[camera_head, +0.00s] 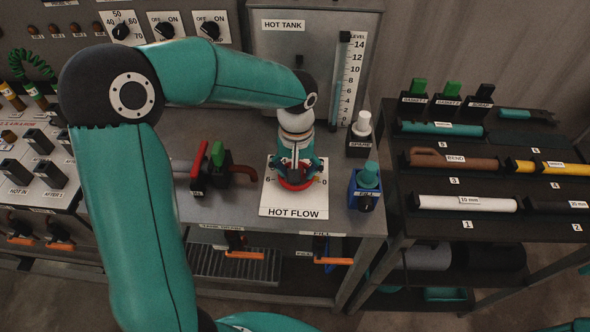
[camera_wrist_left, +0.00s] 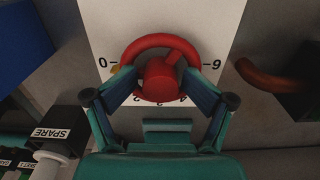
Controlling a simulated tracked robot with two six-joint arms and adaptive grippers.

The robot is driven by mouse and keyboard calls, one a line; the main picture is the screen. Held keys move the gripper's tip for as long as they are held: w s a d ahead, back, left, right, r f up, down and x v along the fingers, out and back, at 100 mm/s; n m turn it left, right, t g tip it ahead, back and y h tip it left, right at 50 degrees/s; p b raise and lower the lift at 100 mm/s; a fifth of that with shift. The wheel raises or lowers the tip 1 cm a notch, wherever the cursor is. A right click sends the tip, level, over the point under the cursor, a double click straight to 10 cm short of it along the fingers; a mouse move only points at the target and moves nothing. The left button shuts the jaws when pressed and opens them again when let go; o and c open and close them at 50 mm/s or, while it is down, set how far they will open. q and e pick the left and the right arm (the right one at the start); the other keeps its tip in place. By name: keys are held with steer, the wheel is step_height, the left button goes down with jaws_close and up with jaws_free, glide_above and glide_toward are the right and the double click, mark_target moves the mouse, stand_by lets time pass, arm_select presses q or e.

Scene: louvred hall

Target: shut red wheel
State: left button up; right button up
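The red wheel (camera_wrist_left: 190,50) has a round rim and a red hub (camera_wrist_left: 160,82) and sits on a white plate (camera_head: 294,212) marked HOT FLOW. In the head view my left gripper (camera_head: 296,172) is directly over the wheel (camera_head: 298,185), pointing down and covering much of it. In the left wrist view its two fingers (camera_wrist_left: 161,84) reach in from both sides, one on each side of the hub. Contact with the hub or rim is not clear. A small yellow mark shows at the rim's left edge, near the 0. My right gripper is not in view.
A red-handled valve (camera_head: 199,168) with a curved pipe stands left of the plate. The HOT TANK panel (camera_head: 311,50) rises behind. A tool rack (camera_head: 480,235) is farther right.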

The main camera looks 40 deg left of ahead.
arm_select(q)
steer(key=shift+w+a+r+p, duration=0.1)
steer(key=shift+r+p, duration=0.4)
steer(key=shift+r, duration=0.1)
steer(key=shift+r+p, duration=2.1)
steer(key=shift+r, duration=0.9)
